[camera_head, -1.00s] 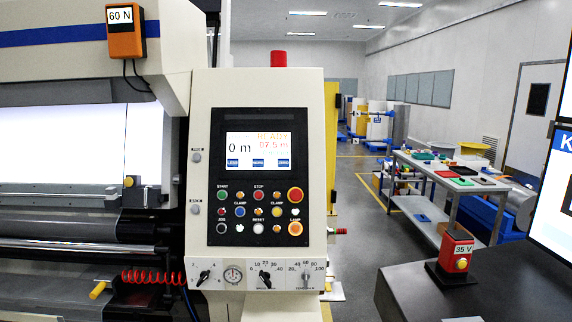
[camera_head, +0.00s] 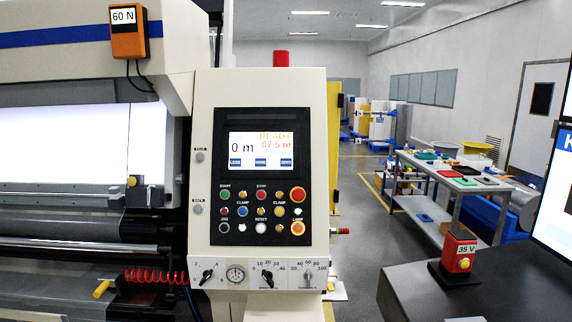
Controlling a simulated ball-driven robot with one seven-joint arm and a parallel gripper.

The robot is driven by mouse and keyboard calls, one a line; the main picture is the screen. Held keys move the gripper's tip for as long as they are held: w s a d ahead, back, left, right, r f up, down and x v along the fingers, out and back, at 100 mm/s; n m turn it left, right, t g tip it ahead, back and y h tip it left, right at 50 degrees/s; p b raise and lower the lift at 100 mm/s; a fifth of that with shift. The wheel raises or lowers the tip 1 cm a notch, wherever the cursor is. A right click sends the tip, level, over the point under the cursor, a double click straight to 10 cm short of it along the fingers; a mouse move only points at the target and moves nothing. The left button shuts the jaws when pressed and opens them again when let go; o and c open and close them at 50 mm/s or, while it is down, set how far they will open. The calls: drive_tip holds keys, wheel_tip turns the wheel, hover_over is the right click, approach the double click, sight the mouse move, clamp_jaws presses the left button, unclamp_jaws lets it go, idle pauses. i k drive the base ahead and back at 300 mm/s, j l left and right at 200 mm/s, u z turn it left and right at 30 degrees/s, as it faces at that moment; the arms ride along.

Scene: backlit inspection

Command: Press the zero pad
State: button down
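The control panel (camera_head: 211,110) stands upright in the middle of the head view, with a dark inset face. Its lit screen (camera_head: 245,148) shows "0 m", orange text that looks like "READY", and "07.5 m" in red. Along the screen's bottom edge are three small blue pads: a left pad (camera_head: 235,162), a middle pad (camera_head: 260,162) and a right pad (camera_head: 286,162). Their white lettering is blurred; the right one looks most like "ZERO". Nothing covers the screen. My gripper is not in view.
Buttons, including a red knob (camera_head: 297,194), sit below the screen, with dials underneath. A roller machine with a red coiled hose (camera_head: 150,275) is at left.

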sight(285, 162)
drive_tip(key=i+z, duration=0.15)
drive_tip(key=i, duration=0.45)
drive_tip(key=i+j+z, duration=0.1)
drive_tip(key=i, duration=0.5)
drive_tip(key=i+j+z, duration=0.15)
drive_tip(key=i, duration=0.4)
drive_tip(key=j, duration=0.1)
